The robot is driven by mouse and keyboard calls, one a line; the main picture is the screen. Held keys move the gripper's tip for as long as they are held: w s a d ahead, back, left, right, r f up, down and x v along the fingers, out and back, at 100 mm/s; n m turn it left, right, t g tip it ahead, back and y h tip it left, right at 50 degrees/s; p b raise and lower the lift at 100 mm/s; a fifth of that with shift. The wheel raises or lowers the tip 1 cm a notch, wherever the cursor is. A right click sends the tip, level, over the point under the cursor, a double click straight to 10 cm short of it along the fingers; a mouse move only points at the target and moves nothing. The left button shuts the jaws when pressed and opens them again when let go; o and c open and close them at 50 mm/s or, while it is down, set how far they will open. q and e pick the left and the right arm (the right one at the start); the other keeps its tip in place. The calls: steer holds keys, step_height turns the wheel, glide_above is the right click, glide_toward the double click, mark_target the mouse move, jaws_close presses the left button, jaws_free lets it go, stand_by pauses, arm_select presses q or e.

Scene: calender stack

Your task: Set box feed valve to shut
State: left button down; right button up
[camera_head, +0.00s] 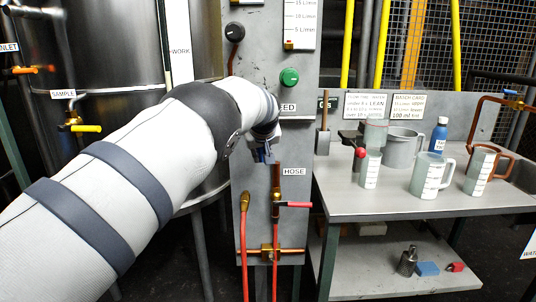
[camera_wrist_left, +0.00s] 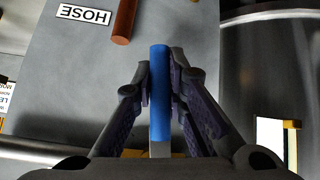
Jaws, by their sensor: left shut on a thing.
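A blue lever handle (camera_wrist_left: 160,85) stands upright between the fingers in the left wrist view. My left gripper (camera_wrist_left: 160,92) is shut on it, with one finger on each side. In the head view my left gripper (camera_head: 262,153) is at the grey panel, just below a partly hidden label (camera_head: 288,107) that reads "...EED". My own arm covers most of the valve there, so its body and pipe are hidden. Only a little blue shows by the fingers. My right gripper is in neither view.
Below is the HOSE label (camera_head: 294,171) with a red-handled valve (camera_head: 295,204) and red hoses. A green button (camera_head: 289,77) and black knob (camera_head: 235,32) sit above. A steel tank (camera_head: 110,40) stands left. A bench (camera_head: 400,201) with several jugs stands right.

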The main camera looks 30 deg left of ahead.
arm_select(q)
steer(key=shift+s+a+f+m+g+y+b, duration=0.1)
steer(key=shift+s+a+m+g+y+b, duration=0.2)
steer(key=shift+s+a+g+y+b, duration=0.15)
steer(key=shift+a, duration=0.15)
steer(key=c, duration=1.6)
jaws_free()
steer(key=v, duration=1.2)
steer(key=shift+f, duration=0.15)
